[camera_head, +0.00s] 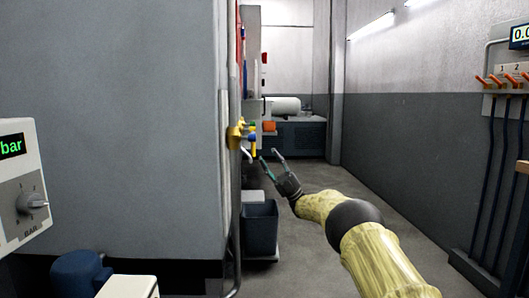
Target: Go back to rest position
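My gripper (272,163) is in the middle of the camera_head view, at the end of my yellow-covered arm. Its two dark fingers are spread apart with nothing visible between them. It points up and away, in front of the aisle. In the picture it is just right of a small tap (250,139) with blue, yellow and green parts on the end of the grey wall. Whether it touches the tap cannot be told, but a gap shows between them.
A dark bin (260,230) stands below the tap. A grey wall (120,120) fills the left, with a gauge box (22,185) reading "bar". A rack with orange handles (505,80) and hanging dark hoses is on the right wall. The aisle floor (320,178) is clear.

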